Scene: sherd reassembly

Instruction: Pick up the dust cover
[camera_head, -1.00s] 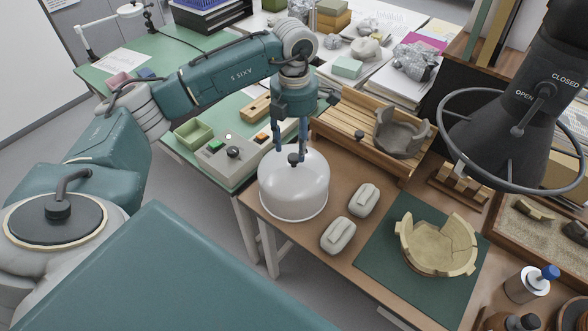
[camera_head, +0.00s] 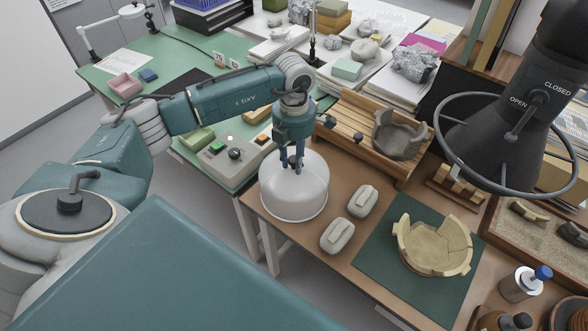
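The dust cover (camera_head: 293,196) is a whitish, see-through dome with a small dark knob on top. It stands upright at the left end of the brown table. My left gripper (camera_head: 292,168) points straight down over it. Its two blue fingers are close together on either side of the knob and look shut on it. The fingers partly hide the knob. The cover's rim still appears to rest on the table. My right gripper is not in view.
Two grey blocks (camera_head: 337,235) (camera_head: 362,201) lie right of the cover. A tan broken pot (camera_head: 434,246) stands on a green mat (camera_head: 383,262). Behind is a wooden slatted rack (camera_head: 352,117) with a grey pot (camera_head: 400,137). A black nozzle (camera_head: 490,140) with a ring hangs at right.

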